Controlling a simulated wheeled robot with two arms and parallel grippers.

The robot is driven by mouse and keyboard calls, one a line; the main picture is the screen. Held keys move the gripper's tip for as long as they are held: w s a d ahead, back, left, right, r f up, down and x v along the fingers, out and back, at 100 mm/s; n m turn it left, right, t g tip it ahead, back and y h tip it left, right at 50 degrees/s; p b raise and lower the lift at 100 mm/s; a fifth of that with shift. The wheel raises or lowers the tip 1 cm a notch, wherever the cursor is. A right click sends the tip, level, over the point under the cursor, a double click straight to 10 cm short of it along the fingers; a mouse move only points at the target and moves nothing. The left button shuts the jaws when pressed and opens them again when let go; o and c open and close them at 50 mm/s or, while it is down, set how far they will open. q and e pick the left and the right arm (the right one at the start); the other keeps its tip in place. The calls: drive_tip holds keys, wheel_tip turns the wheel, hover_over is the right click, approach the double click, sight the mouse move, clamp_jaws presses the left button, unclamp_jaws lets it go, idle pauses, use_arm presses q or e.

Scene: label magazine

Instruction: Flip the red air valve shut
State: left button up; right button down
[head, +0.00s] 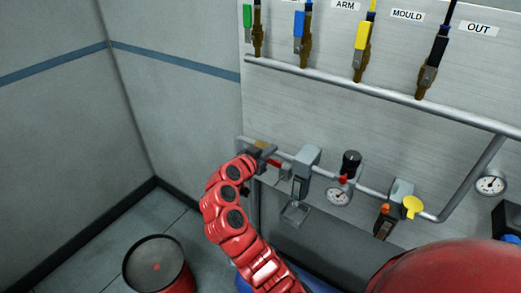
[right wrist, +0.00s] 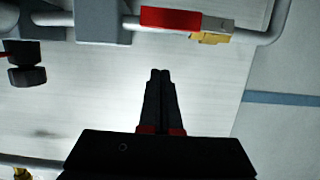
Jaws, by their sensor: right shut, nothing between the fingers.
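The red air valve handle (right wrist: 170,17) lies along the grey pipe, in line with it, beside the brass valve body (right wrist: 208,38) in the right wrist view. In the head view a bit of the red handle (head: 275,163) shows at the left end of the lower pipe, partly hidden by my right gripper. My right gripper (right wrist: 160,72) is shut with nothing between its fingers. Its fingertips point toward the pipe and appear apart from the handle. In the head view the right gripper (head: 268,152) is at the valve. My left gripper is not in view.
Grey filter unit (head: 306,160), black-knobbed regulator (head: 351,163), gauge (head: 339,198) and yellow-knobbed unit (head: 412,206) sit along the pipe, right of the valve. Green, blue, yellow and black-handled valves line the upper pipe (head: 330,80). A red drum (head: 157,270) stands on the floor, lower left.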

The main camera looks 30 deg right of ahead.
sight(272, 162)
wheel_tip(272, 162, down, 4)
drive_tip(key=shift+f+p, duration=0.1)
drive_tip(key=shift+p, duration=0.65)
